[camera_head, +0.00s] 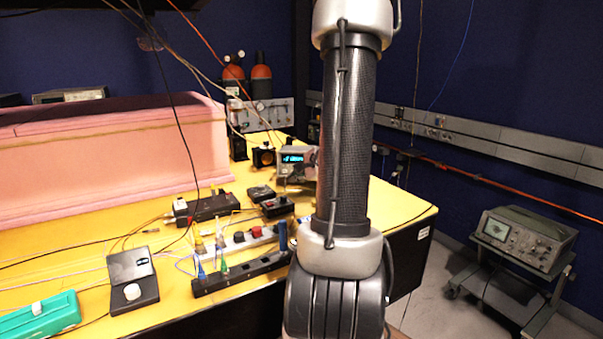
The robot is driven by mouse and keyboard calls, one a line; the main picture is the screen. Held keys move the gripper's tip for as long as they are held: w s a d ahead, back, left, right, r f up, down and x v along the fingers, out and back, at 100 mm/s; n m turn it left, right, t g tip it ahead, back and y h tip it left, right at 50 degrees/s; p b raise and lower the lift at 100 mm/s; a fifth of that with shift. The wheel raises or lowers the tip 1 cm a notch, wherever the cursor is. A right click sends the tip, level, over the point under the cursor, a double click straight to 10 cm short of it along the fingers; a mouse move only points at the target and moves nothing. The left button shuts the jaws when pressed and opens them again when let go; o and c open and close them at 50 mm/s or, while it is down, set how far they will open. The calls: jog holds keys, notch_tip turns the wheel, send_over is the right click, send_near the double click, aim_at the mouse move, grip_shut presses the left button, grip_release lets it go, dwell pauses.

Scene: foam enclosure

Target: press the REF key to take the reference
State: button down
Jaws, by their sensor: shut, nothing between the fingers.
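A small grey instrument with a lit blue-green display (293,158) stands at the back right of the yellow table, its right side close to my arm in the picture. A key marked REF cannot be made out on it or anywhere else; any lettering is too small to read. My arm runs down through the middle of the view and covers part of the table's right side. My gripper does not show; I cannot see where it is relative to the instrument.
The yellow table (392,207) holds a long pink foam enclosure (100,150), a black strip with coloured plugs (240,272), small black boxes and a green case (40,317). Cables hang above it. An oscilloscope on a cart (522,240) stands on the right.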

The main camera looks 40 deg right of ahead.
jog(key=shift+w+d+f, duration=0.25)
jog(key=shift+w+d, duration=0.65)
jog(key=shift+d, duration=0.05)
jog(key=shift+w+d+f, duration=0.25)
jog(key=shift+w+d, duration=0.65)
jog(key=shift+w, duration=0.05)
jog(key=shift+w+d+f, duration=0.25)
jog(key=shift+w+d, duration=0.65)
jog(key=shift+d, duration=0.05)
jog(key=shift+w+d, duration=0.1)
jog(key=shift+w+d, duration=0.2)
jog(key=shift+w+d+f, duration=0.1)
jog(key=shift+w+d, duration=0.1)
dwell(0.3)
jog(key=shift+s+a, duration=0.5)
jog(key=shift+s+a, duration=0.1)
jog(key=s+a, duration=0.1)
jog(key=s+a+r, duration=0.1)
jog(key=shift+s+a, duration=0.4)
jog(key=shift+s+a+r, duration=0.1)
jog(key=shift+s+a, duration=0.15)
